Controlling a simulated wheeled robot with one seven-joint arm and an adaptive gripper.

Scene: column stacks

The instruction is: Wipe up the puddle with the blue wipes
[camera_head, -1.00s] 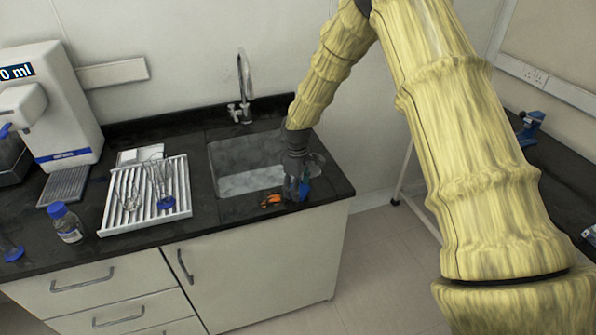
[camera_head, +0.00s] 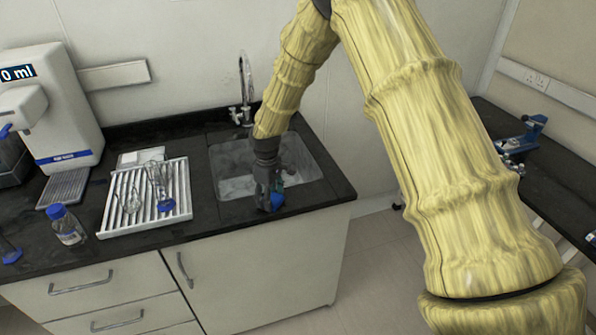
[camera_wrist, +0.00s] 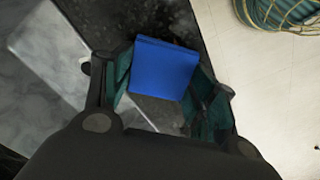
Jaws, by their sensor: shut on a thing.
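My gripper (camera_head: 268,203) is at the front rim of the sink, low over the black counter. It is shut on the blue wipes (camera_head: 278,200), which show as a flat blue block between the fingers in the wrist view (camera_wrist: 164,70). The blue block is at or just above the counter; I cannot tell if it touches. I cannot make out the puddle clearly; the gripper and the wipes cover part of the counter strip there.
The sink (camera_head: 232,188) lies just behind my gripper, with a tall tap (camera_head: 245,90) at its back. A white ribbed rack (camera_head: 125,212) with glassware stands to the left. A blue-capped bottle (camera_head: 67,226) is further left. The counter's front edge is close.

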